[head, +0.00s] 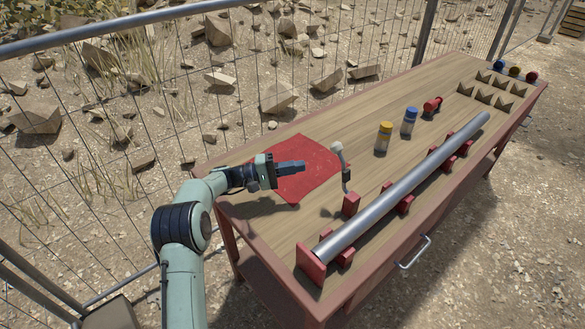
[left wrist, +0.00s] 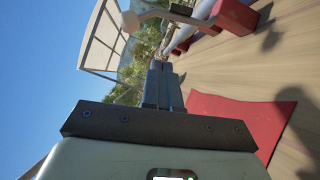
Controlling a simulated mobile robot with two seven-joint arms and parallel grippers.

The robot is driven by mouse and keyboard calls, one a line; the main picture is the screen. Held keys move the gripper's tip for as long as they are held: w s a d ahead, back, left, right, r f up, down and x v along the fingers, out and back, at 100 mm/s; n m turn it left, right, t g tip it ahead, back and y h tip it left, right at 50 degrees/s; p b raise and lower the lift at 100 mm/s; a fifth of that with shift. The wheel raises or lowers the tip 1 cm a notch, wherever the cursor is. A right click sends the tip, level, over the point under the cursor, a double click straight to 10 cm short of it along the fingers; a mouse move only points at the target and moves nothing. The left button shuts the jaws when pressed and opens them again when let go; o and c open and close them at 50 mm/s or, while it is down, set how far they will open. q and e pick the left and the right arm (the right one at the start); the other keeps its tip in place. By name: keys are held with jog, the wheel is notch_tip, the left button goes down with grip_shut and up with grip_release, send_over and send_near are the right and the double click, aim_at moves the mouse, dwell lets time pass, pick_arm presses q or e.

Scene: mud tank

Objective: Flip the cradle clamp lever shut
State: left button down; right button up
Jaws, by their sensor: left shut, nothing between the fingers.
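The clamp lever (head: 342,165) stands up from a red block (head: 351,205) beside the cradle, with a pale round knob at its top. The lever also shows at the top of the left wrist view (left wrist: 165,14), its knob at the left end. A long grey pipe (head: 400,185) lies in the red cradle supports. My left gripper (head: 303,167) is shut and empty above the red mat (head: 310,190), to the left of the lever and apart from it. In the left wrist view its fingers (left wrist: 160,70) are together. My right gripper is not in view.
A yellow-capped bottle (head: 384,138), a blue-capped bottle (head: 409,121) and a red cylinder (head: 432,105) stand or lie behind the pipe. A wooden V-block rack (head: 485,95) is at the far end. A wire fence (head: 130,110) runs along the table's far side.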

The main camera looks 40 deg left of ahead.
aim_at(343, 172)
pick_arm(q)
jog(key=w+d+r, duration=0.1)
jog(key=w+d, duration=0.4)
jog(key=d, duration=0.2)
jog(key=shift+w+d+r, duration=0.15)
jog(key=shift+d+r, duration=0.15)
jog(key=shift+d, duration=0.05)
jog(key=shift+d+r+m+b, duration=0.2)
jog(key=shift+d+m+b, duration=0.1)
jog(key=shift+m, duration=0.1)
